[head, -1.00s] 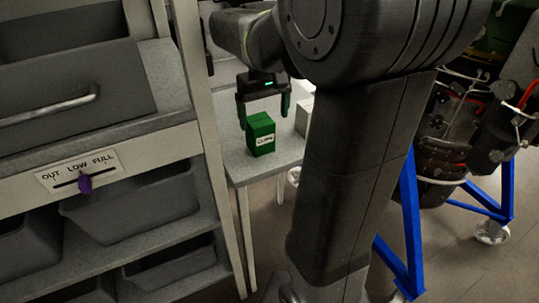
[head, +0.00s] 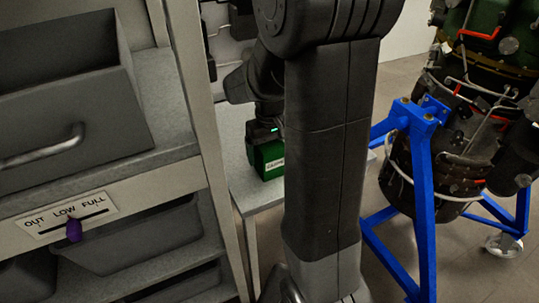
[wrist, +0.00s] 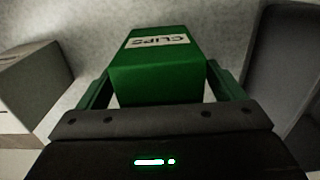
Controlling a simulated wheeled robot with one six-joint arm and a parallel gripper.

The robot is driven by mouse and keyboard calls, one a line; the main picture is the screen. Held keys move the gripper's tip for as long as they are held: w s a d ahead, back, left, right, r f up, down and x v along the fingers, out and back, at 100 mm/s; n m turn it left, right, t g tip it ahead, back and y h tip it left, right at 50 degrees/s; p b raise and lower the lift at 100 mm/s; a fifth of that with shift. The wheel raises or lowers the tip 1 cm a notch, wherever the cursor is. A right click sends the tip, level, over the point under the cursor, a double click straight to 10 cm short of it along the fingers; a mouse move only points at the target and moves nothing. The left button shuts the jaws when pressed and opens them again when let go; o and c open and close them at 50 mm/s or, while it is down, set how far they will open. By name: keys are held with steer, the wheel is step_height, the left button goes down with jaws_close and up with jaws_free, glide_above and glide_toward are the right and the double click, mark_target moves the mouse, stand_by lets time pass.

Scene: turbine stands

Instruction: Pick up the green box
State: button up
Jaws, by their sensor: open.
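The green box (head: 267,158) stands on a small light grey table (head: 240,188), with a white label facing the head camera. In the wrist view the green box (wrist: 165,66) shows its label reading "CLIPS" and sits between the fingers. My gripper (wrist: 163,86) is open, with one green finger on each side of the box. A small gap shows beside the fingers, and I cannot tell whether either touches. In the head view my gripper (head: 264,138) is directly at the box's top, its fingers mostly hidden.
A pale box (wrist: 32,88) stands left of the gripper in the wrist view, and a grey bin (wrist: 285,65) is at right. A shelf rack with grey drawers (head: 70,100) fills the head view's left. A blue turbine stand (head: 422,190) is at right.

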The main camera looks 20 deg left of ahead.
steer(key=shift+f, duration=0.65)
steer(key=c, duration=1.5)
step_height(320, 180, up, 10)
steer(key=shift+r+b, duration=0.1)
steer(key=shift+b, duration=0.3)
steer(key=o, duration=0.8)
steer(key=c, duration=0.7)
steer(key=shift+c, duration=0.4)
